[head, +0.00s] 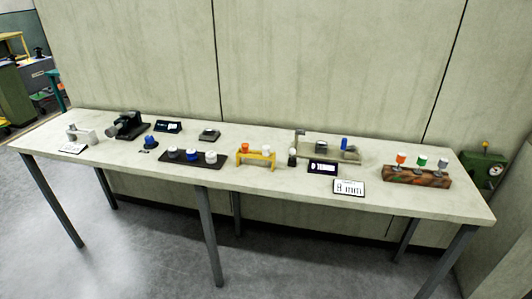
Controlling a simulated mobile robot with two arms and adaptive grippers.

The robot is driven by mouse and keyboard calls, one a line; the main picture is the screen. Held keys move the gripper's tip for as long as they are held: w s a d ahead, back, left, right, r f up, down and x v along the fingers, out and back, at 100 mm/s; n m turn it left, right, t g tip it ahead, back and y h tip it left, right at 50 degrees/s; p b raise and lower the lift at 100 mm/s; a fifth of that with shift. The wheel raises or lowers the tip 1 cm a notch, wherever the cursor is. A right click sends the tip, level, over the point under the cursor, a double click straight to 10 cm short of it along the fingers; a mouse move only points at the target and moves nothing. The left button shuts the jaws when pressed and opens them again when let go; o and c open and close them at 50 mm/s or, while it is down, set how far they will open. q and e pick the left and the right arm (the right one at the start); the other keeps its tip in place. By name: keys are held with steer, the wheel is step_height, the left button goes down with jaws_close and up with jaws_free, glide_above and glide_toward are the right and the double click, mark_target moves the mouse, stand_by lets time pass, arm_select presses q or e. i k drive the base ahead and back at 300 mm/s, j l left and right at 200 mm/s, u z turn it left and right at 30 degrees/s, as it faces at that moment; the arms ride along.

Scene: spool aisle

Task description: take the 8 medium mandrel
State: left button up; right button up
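A white sign (349,187) that seems to read "8 mm" stands at the table's front edge. Behind it to the right, a brown wooden block (417,177) holds upright pieces with an orange top (401,157), a green top (421,160) and a white top (442,163). A yellow stand (256,160) holds an orange-topped and a white-topped piece. A dark tray (192,162) holds white and blue round-topped pieces. I cannot tell which piece is the 8 medium mandrel; labels on them are too small to read. Neither of my grippers is in view.
The long pale table (270,192) stands against a panelled wall. A black device (127,124) and a small grey fixture (80,134) are at its left; a fixture with a blue post (344,144) is at the back right. The floor (150,245) in front is clear.

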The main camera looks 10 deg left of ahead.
mark_target(401, 157)
steer(key=i+l+z, duration=0.15)
steer(key=i+l, duration=0.15)
steer(key=i, duration=0.15)
steer(key=i+l+z, duration=0.2)
steer(key=i, duration=0.2)
steer(key=i+l+z, duration=0.15)
steer(key=i, duration=0.3)
